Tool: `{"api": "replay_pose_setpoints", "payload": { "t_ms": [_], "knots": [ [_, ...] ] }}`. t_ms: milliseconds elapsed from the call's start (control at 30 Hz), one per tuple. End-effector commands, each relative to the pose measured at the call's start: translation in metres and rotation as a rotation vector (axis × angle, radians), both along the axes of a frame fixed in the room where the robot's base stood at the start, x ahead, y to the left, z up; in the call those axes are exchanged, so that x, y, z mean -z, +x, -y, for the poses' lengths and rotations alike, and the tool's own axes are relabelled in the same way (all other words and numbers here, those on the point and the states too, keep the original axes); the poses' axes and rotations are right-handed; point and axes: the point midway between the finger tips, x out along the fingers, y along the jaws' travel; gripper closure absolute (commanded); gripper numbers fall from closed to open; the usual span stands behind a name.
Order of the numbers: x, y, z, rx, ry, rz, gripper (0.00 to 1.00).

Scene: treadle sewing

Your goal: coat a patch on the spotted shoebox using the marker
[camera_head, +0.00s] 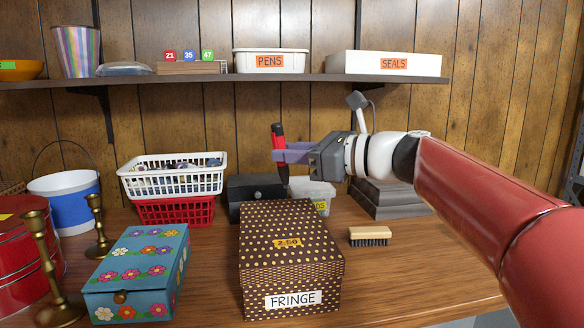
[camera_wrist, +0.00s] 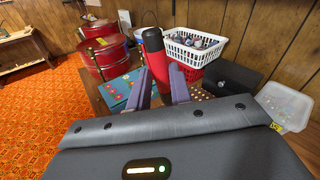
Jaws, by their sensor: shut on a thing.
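The spotted shoebox (camera_head: 290,258) is dark brown with pale dots, a "2.50" tag on its lid and a "FRINGE" label on its front. It stands closed at the front middle of the table. The marker (camera_head: 279,151) is red and black and upright. My gripper (camera_head: 277,154) is shut on it, above and behind the shoebox. The marker's lower end is dark and apart from the lid. In the wrist view the marker (camera_wrist: 157,55) stands between the two purple fingers (camera_wrist: 162,90). Only a little of the spotted lid shows there, behind the fingers.
A flowered blue box (camera_head: 138,272) and brass candlesticks (camera_head: 42,262) stand left. White and red baskets (camera_head: 172,180), a dark box (camera_head: 250,192) and a clear tub (camera_head: 318,194) stand behind. A brush (camera_head: 369,236) lies right, with bare table around it. A shelf (camera_head: 210,80) runs above.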

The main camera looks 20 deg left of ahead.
Motion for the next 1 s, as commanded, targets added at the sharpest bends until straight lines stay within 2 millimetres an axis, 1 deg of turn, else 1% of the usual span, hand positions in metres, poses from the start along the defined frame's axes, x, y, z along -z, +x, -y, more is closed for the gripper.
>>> {"api": "replay_pose_setpoints", "payload": {
  "t_ms": [33, 133, 267, 367, 533, 600, 700, 833, 1000],
  "knots": [
    [-0.005, -0.001, -0.005, -0.005, 0.020, -0.033, 1.00],
    [-0.014, -0.001, -0.008, -0.008, 0.055, -0.098, 1.00],
    [-0.018, -0.001, -0.011, -0.009, 0.081, -0.147, 1.00],
    [-0.013, 0.000, -0.011, -0.008, 0.086, -0.157, 1.00],
    [0.005, -0.001, -0.010, -0.008, 0.085, -0.158, 1.00],
    [0.017, -0.001, -0.010, -0.008, 0.085, -0.154, 1.00],
    [0.024, 0.000, -0.010, -0.008, 0.085, -0.154, 1.00],
    [0.029, -0.001, -0.010, -0.008, 0.086, -0.154, 1.00],
    [0.029, 0.000, -0.010, -0.008, 0.086, -0.153, 1.00]
  ]
}}
